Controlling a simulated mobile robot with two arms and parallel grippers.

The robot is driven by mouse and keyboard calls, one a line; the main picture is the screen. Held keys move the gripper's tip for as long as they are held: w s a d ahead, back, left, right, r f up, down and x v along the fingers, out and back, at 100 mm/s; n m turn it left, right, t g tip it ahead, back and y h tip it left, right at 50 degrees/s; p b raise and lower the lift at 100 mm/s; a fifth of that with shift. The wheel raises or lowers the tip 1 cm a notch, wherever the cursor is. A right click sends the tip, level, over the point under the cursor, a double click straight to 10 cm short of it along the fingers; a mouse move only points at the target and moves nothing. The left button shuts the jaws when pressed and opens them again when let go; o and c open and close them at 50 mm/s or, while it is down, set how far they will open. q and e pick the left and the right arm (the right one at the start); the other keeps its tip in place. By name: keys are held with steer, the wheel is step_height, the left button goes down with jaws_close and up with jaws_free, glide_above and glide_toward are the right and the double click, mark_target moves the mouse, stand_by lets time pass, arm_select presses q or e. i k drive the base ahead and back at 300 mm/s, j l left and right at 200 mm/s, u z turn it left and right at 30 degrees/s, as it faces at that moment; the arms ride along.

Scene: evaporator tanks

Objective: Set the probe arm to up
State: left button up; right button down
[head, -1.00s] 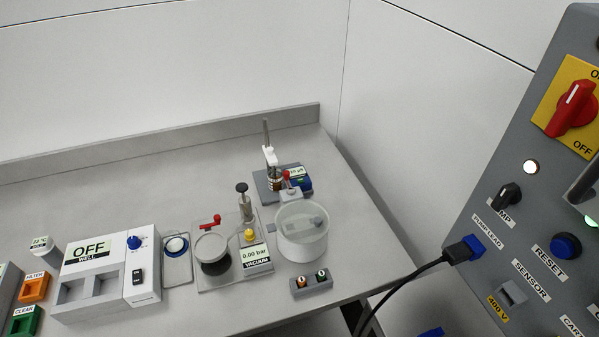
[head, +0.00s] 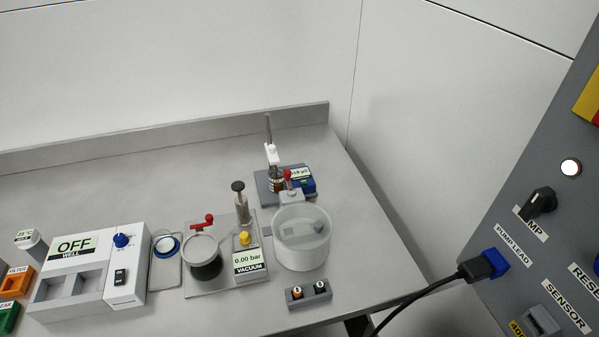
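The probe stand (head: 268,135) is a thin grey post on a dark grey base near the back right of the bench. A white probe arm (head: 271,154) is on the post, above a small brown and metallic vessel (head: 276,183). The gap between arm and vessel is too small to judge. A blue meter (head: 303,183) with a pale display sits at the right of the same base. A red knob (head: 287,175) stands just in front of it. Neither of my grippers is in the head view.
A white round tub (head: 301,252) stands in front of the probe stand. The vacuum unit (head: 250,262) reads 0.00 bar. A white box marked OFF (head: 128,252) is further left. A grey panel (head: 515,185) with a plugged black cable (head: 428,292) rises at right. The back of the bench is clear.

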mark_target(273, 158)
steer(key=k+j+z, duration=0.15)
steer(key=z, duration=0.2)
steer(key=k+z, duration=0.35)
steer(key=i+j, duration=0.05)
steer(key=i, duration=0.05)
